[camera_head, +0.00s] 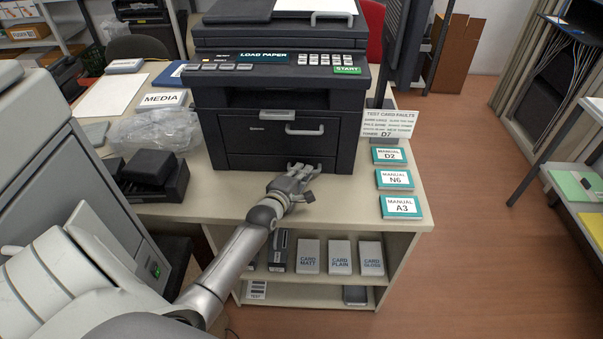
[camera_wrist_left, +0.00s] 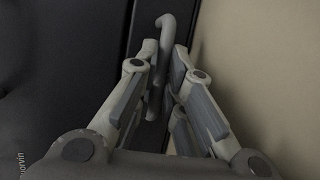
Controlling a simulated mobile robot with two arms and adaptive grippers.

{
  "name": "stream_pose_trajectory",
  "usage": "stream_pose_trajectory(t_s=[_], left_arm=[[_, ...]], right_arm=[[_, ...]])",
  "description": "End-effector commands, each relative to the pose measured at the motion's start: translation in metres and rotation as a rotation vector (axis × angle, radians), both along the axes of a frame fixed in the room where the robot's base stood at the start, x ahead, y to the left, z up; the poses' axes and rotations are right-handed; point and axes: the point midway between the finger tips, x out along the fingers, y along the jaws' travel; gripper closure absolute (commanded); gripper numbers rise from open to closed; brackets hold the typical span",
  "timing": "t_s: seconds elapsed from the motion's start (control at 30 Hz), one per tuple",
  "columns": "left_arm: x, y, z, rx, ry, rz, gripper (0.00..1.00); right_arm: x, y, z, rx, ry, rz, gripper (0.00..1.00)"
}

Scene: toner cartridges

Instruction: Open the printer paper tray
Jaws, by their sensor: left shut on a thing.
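The black printer (camera_head: 280,60) stands on the light table, and its display reads LOAD PAPER. Its front has an upper panel with a grey bar handle (camera_head: 304,130) and a lower panel (camera_head: 255,162), which looks flush with the front. My left gripper (camera_head: 298,172) is at the right part of the lower panel. In the left wrist view its two fingers (camera_wrist_left: 163,85) are shut around a grey bar handle (camera_wrist_left: 166,28) against the dark front. The fingers hide most of this handle in the head view. My right gripper is not in view.
Manuals D2 (camera_head: 388,156), N6 (camera_head: 394,179) and A3 (camera_head: 401,207) lie on the table's right edge. A black device (camera_head: 155,175) and a clear plastic bag (camera_head: 160,132) lie left of the printer. Card boxes (camera_head: 340,258) stand on the shelf below.

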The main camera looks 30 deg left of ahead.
Motion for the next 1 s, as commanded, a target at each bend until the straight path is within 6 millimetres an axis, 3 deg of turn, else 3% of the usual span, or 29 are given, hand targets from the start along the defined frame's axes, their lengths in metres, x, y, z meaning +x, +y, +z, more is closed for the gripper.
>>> stream_pose_trajectory(t_s=[0.27,0.6,0.8,1.0], left_arm=[[-0.025,-0.015,0.003,-0.004,0.005,0.000,1.00],[-0.107,-0.065,0.003,-0.005,0.009,0.000,1.00],[-0.151,-0.092,0.001,-0.003,0.007,0.000,1.00],[-0.181,-0.111,0.000,-0.003,0.004,0.000,1.00]], right_arm=[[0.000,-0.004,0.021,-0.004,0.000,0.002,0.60],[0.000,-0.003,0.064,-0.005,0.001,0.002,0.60],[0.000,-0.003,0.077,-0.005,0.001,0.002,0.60],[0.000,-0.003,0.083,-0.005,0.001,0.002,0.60]])
